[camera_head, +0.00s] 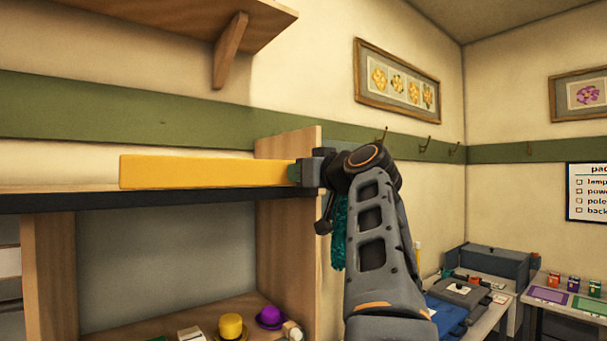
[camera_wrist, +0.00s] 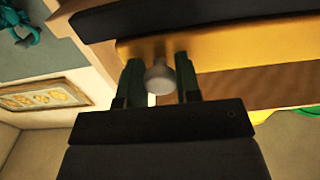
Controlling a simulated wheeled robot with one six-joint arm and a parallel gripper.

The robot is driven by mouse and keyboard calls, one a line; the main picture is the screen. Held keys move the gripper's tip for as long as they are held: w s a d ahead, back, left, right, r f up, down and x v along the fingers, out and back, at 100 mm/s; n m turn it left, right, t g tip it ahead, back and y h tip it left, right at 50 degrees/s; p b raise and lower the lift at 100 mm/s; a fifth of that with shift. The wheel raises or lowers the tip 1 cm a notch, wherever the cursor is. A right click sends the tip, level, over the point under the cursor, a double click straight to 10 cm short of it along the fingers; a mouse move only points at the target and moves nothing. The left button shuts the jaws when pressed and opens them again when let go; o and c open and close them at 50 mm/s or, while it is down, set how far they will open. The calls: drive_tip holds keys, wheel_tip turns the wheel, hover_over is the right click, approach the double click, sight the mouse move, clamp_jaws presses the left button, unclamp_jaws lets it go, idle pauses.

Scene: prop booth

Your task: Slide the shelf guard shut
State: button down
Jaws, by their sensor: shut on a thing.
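The shelf guard (camera_head: 205,171) is a long yellow panel standing along the front of the shelf, above a dark rail (camera_head: 130,200). Its left end stops partway along the shelf, and its right end is by the wooden side panel. In the wrist view the yellow guard (camera_wrist: 235,52) carries a pale round knob (camera_wrist: 160,78). My gripper (camera_head: 299,173) is at the guard's right end. In the wrist view my gripper's green fingers (camera_wrist: 159,66) stand on both sides of the knob, shut on it. The head view hides the knob behind the gripper.
The wooden side panel (camera_head: 289,146) rises just behind my gripper. Yellow (camera_head: 231,327) and purple (camera_head: 270,317) hats sit on the lower shelf. A teal thing (camera_head: 338,243) hangs beside my arm. An upper shelf (camera_head: 180,20) overhangs at the top left. Desks with boxes stand at right.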

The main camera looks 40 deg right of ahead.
drive_tip(key=shift+r, duration=0.1)
drive_tip(key=c, duration=0.8)
unclamp_jaws()
drive_tip(key=shift+d, duration=0.25)
drive_tip(key=shift+a, duration=0.1)
drive_tip(key=s+b, duration=0.3)
drive_tip(key=s, duration=1)
drive_tip(key=shift+s+a, duration=0.35)
drive_tip(key=shift+s, duration=0.05)
